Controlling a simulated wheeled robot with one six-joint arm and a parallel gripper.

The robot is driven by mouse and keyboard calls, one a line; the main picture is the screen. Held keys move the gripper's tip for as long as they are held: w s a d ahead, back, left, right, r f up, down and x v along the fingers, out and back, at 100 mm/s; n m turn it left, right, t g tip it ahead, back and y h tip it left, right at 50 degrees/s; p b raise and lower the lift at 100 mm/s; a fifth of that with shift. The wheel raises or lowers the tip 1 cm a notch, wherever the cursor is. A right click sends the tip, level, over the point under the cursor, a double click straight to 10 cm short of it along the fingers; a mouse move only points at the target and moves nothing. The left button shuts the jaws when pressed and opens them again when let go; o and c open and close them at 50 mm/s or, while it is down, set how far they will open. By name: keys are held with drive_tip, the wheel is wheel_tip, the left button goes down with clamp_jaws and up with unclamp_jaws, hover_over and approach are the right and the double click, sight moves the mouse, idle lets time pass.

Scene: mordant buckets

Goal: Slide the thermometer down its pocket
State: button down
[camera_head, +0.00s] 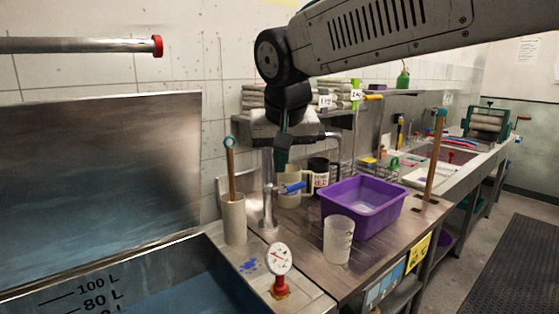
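The thermometer has a round white dial (279,258) with red marks and a red stem below it. It stands upright at the near corner of the steel counter, beside the tank.
A water tank (150,265) with litre marks lies at left. A tall cup with a wooden stick (233,218), a steel pipe (268,205), a clear beaker (338,240) and a purple tub (362,205) stand around the thermometer. A red-ended steel rod (80,45) juts in at upper left.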

idle(0.3)
drive_tip(key=shift+m+h, duration=0.5)
drive_tip(key=shift+m, duration=0.7)
drive_tip(key=shift+m+h, duration=0.5)
drive_tip(key=shift+m, duration=0.7)
drive_tip(key=c, duration=1.7)
unclamp_jaws()
drive_tip(key=shift+r, duration=0.1)
drive_tip(key=v, duration=0.7)
drive_tip(key=shift+r, duration=0.35)
